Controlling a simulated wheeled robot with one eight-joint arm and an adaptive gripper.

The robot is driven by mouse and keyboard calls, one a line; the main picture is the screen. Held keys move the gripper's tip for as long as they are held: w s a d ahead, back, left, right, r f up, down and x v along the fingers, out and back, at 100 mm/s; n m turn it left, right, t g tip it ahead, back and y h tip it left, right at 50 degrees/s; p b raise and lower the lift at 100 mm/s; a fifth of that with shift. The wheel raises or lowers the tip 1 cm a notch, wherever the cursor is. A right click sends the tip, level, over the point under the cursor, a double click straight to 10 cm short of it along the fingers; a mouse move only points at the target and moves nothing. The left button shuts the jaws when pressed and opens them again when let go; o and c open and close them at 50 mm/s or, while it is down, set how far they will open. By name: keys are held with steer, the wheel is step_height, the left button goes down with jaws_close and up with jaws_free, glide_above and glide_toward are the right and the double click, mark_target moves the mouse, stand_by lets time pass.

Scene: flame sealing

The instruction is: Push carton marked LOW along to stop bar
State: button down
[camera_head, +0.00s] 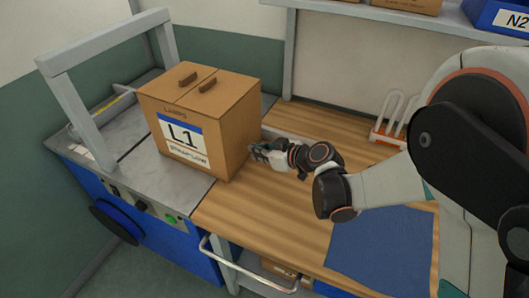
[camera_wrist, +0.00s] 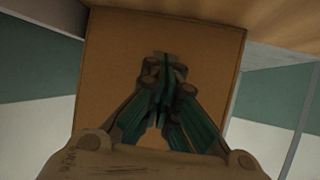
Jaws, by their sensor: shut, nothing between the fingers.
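A brown carton (camera_head: 202,122) stands upright on the grey metal top (camera_head: 140,180) of a blue machine, near the seam with the wooden bench. Its front label reads L1 over smaller text that I cannot read surely. My gripper (camera_head: 256,152) is shut and empty, low at the carton's right face. The fingertips touch or nearly touch it; I cannot tell which. In the wrist view the shut fingers (camera_wrist: 168,70) point at the plain brown carton face (camera_wrist: 115,70). A grey bar with a yellow strip (camera_head: 115,105) lies left of the carton, partly hidden; I cannot tell whether it is the stop bar.
A grey upright frame (camera_head: 88,105) arches over the machine's left part. The wooden bench (camera_head: 265,205) is clear right of the carton up to a blue mat (camera_head: 380,248). A white rack (camera_head: 392,120) stands at the back. A shelf with boxes and a blue bin (camera_head: 497,17) is above.

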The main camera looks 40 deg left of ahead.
stand_by(0.4)
steer(key=shift+s+a+b, duration=0.3)
steer(key=shift+s+a, duration=0.75)
steer(key=shift+a, duration=4.1)
steer(key=shift+s+a+b, duration=0.25)
steer(key=shift+s+a, duration=0.75)
steer(key=shift+a, duration=4.2)
steer(key=shift+s+a+b, duration=0.3)
steer(key=shift+s+a, duration=0.75)
steer(key=shift+a, duration=4.1)
steer(key=shift+w+d, duration=0.25)
steer(key=shift+d, duration=0.75)
steer(key=shift+w+d, duration=0.2)
steer(key=shift+d, duration=0.75)
steer(key=shift+w+d, duration=0.25)
steer(key=shift+d, duration=0.75)
